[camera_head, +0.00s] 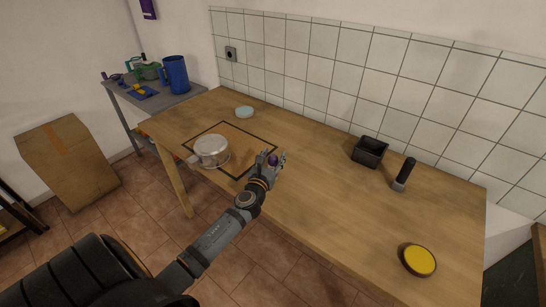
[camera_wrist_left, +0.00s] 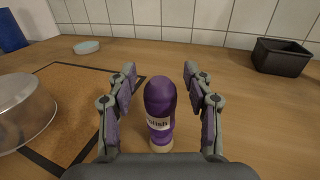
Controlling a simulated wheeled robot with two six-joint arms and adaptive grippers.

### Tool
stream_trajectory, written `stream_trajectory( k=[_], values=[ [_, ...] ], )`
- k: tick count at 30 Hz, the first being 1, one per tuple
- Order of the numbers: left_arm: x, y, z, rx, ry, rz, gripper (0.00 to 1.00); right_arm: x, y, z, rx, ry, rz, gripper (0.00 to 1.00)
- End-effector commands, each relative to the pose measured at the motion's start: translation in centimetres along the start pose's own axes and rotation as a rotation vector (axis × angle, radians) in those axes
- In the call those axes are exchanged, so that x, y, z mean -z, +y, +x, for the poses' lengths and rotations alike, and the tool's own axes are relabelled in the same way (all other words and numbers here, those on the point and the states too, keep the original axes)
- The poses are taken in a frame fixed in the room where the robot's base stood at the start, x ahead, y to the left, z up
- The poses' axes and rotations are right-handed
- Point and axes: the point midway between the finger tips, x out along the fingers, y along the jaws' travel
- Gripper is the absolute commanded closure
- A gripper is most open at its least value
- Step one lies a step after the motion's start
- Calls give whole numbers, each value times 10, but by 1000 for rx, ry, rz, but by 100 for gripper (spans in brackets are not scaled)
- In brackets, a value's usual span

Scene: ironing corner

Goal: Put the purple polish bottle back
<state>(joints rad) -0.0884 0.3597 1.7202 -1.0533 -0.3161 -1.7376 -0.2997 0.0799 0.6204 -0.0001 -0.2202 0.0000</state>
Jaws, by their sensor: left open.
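The purple polish bottle (camera_wrist_left: 160,105) stands upright on the wooden table (camera_head: 310,200), with a white label partly reading "olish". My left gripper (camera_wrist_left: 159,72) is open, with one finger on each side of the bottle and a visible gap to it on both sides. In the head view my left gripper (camera_head: 272,162) is near the table's front edge, and the bottle (camera_head: 273,159) shows only as a small purple patch between its fingers. My right gripper is not in view.
A metal pot (camera_head: 211,151) stands on a black-outlined brown mat (camera_head: 237,134) left of the bottle. A pale blue dish (camera_head: 244,112), a black bin (camera_head: 369,151), a black-handled tool (camera_head: 403,174) and a yellow-topped round item (camera_head: 418,260) are also on the table. The table's middle is clear.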

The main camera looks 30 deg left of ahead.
Motion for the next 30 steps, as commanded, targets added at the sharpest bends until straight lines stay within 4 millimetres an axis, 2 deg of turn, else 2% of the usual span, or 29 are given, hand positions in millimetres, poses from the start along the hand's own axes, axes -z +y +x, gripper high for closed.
stream_trajectory(
  k=[5,9,13,18,21,30],
  values=[
    [3,0,0,0,-1,-1,49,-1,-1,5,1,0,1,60],
    [3,0,-24,2,2,3,49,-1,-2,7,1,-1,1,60],
    [14,7,-54,4,3,6,49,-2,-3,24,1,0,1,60],
    [11,8,-88,2,2,3,49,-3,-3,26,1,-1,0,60],
    [10,8,-99,2,1,2,49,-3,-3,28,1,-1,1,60],
    [8,8,-105,0,0,0,49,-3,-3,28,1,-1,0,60]
  ],
)
